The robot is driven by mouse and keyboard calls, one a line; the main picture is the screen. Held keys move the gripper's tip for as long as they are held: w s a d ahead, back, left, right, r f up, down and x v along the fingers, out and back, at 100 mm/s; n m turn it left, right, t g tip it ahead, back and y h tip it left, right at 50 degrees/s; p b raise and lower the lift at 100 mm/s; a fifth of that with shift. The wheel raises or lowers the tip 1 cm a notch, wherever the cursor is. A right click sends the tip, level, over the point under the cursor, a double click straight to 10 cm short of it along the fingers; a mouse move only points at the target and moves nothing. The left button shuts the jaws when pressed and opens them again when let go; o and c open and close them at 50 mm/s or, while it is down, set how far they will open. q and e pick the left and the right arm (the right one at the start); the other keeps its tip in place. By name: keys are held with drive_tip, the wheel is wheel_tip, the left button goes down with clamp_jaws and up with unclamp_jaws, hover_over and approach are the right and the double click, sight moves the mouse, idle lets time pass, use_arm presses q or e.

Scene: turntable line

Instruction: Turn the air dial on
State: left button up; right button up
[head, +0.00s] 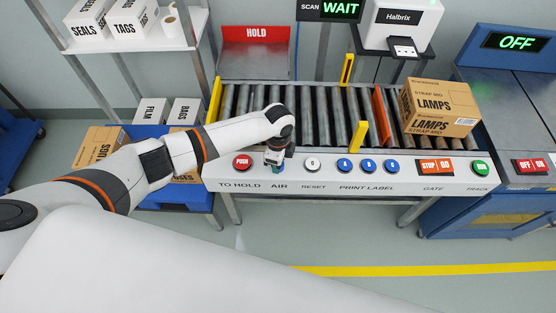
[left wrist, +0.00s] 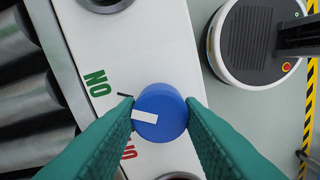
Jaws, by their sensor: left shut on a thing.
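The air dial (left wrist: 160,113) is a round blue knob with a white pointer mark, on the white front panel of the conveyor. In the left wrist view its pointer aims left, between green ON lettering (left wrist: 95,80) and red lettering (left wrist: 128,151) partly hidden by a finger. My left gripper (head: 276,164) is over the AIR label in the head view. Its two teal fingers are shut on the dial from both sides. The head view mostly hides the dial behind the gripper. My right gripper is not in view.
The red TO HOLD button (head: 242,162) is left of the dial and the white RESET button (head: 312,164) is right. A LAMPS carton (head: 437,107) sits on the rollers. The scan sign (head: 341,9) reads WAIT. Another sign (head: 516,42) reads OFF.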

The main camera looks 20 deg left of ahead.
use_arm(q)
drive_tip(key=o, duration=1)
drive_tip(key=shift+r, duration=0.1)
wheel_tip(320, 180, up, 12)
drive_tip(key=b, duration=0.1)
idle(0.4)
